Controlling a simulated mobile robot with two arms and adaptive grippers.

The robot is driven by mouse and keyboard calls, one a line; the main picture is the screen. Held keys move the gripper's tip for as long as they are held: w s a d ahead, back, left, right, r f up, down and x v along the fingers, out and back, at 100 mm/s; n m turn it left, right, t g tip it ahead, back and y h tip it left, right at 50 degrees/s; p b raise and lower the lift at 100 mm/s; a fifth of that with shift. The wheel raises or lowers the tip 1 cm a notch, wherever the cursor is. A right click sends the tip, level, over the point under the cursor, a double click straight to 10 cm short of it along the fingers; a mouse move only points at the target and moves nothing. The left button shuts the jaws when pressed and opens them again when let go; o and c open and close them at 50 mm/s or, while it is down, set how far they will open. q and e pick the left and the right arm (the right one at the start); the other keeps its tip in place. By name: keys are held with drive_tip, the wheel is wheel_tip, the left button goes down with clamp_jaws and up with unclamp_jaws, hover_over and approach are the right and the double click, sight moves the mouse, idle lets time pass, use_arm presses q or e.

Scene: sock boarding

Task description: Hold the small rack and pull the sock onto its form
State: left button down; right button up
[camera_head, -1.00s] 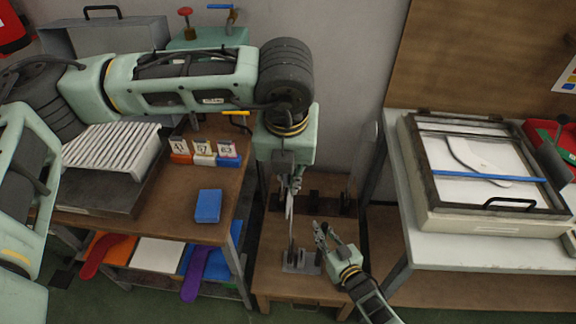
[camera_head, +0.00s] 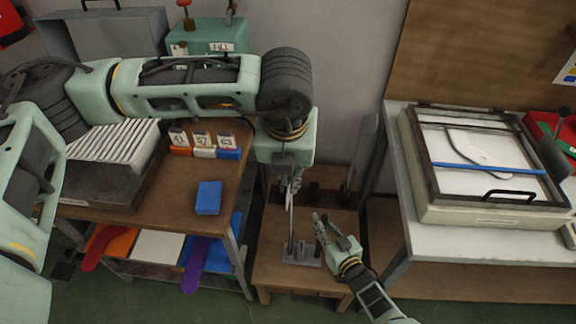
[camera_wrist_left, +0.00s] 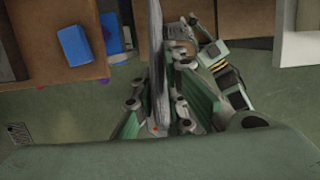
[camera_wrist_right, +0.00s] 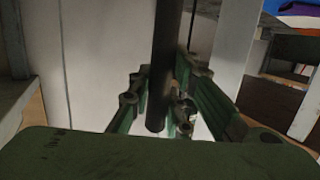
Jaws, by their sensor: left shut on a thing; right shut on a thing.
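The small rack (camera_head: 301,254) stands on the low wooden table, its grey base under a thin upright form (camera_head: 291,224). My left gripper (camera_head: 290,186) comes down from above and is shut on the grey sock at the form; in the left wrist view the long grey sock and form (camera_wrist_left: 157,55) run between its fingers. I cannot tell sock from form clearly, nor how far the sock covers it. My right gripper (camera_head: 319,222) is shut on the rack, beside the form on its right; in the right wrist view a dark upright post (camera_wrist_right: 164,70) passes between its fingers.
At left, a brown bench (camera_head: 165,205) carries a blue block (camera_head: 208,198), number cards and a ribbed white stack (camera_head: 112,145). A white table (camera_head: 440,242) with a framed press (camera_head: 490,200) stands at right. The wall is close behind the low table (camera_head: 282,277).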

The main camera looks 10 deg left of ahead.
use_arm(q)
drive_tip(key=shift+s+f+x, duration=0.1)
drive_tip(key=shift+s+x, duration=0.25)
drive_tip(key=shift+x, duration=1.2)
drive_tip(key=shift+s+f+x, duration=0.1)
drive_tip(key=shift+s+x, duration=0.25)
drive_tip(key=shift+x, duration=1.15)
drive_tip(key=shift+s+f+x, duration=0.1)
drive_tip(key=shift+s+x, duration=0.25)
drive_tip(key=shift+x, duration=1.2)
drive_tip(key=c, duration=1.7)
unclamp_jaws()
drive_tip(key=shift+r, duration=0.1)
drive_tip(key=v, duration=1.2)
drive_tip(key=shift+d, duration=0.1)
use_arm(e)
drive_tip(key=o, duration=0.9)
drive_tip(key=shift+s+d, duration=0.1)
